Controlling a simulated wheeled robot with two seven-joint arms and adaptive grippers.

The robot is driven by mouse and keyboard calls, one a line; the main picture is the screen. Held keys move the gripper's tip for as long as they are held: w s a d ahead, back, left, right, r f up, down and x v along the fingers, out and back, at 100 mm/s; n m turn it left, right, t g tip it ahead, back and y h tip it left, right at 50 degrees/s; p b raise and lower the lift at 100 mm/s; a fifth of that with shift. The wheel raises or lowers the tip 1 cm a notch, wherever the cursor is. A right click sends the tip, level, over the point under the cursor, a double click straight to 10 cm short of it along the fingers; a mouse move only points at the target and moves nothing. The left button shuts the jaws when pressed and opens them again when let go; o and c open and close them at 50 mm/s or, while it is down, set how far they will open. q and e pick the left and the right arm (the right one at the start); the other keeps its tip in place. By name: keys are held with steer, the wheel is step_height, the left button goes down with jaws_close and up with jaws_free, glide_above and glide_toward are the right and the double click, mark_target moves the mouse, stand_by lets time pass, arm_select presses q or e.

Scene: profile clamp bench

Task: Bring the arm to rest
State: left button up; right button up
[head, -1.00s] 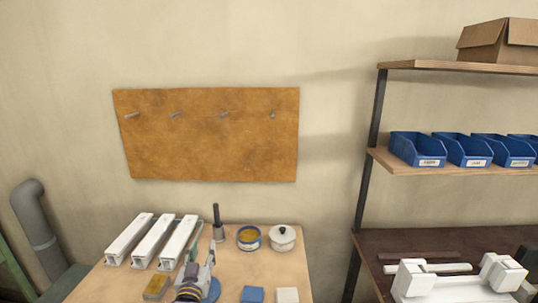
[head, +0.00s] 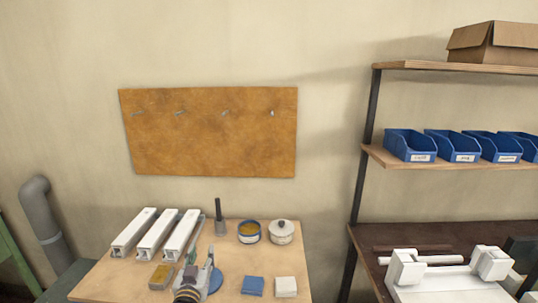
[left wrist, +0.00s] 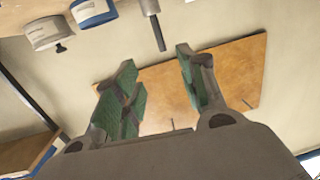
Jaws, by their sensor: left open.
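My left gripper (head: 201,262) is over the front part of the wooden bench (head: 110,284) in the head view, pointing toward the back. It is open, and nothing shows between its fingers. In the left wrist view its two green-padded fingers (left wrist: 158,90) stand apart, with the brown wall board (left wrist: 235,75) beyond them. My right gripper is not in view.
Three white profiles (head: 157,234) lie left of my gripper. A yellow block (head: 160,276), a blue block (head: 253,286) and a white block (head: 286,287) lie in front.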

arm_select(q)
steer(key=s+a+f+g, duration=0.2)
steer(key=s+f+g, duration=0.5)
steer(key=s+f, duration=0.35)
steer(key=s+f+m+g+h, duration=0.1)
steer(key=s+f+g, duration=0.15)
steer(key=s, duration=0.65)
steer(key=s+f+m+g, duration=0.15)
steer(key=s+g, duration=0.25)
steer(key=s, duration=0.5)
step_height(320, 180, down, 33)
steer(key=s+g, duration=0.2)
steer(key=s, duration=0.1)
steer(key=s+a+f, duration=0.2)
steer(key=s+f, duration=0.8)
steer(key=s, duration=0.1)
steer(key=s+a+f, duration=0.2)
steer(key=s+f, duration=0.8)
steer(key=shift+s+a+g, duration=0.15)
steer(key=shift+s+g, duration=0.2)
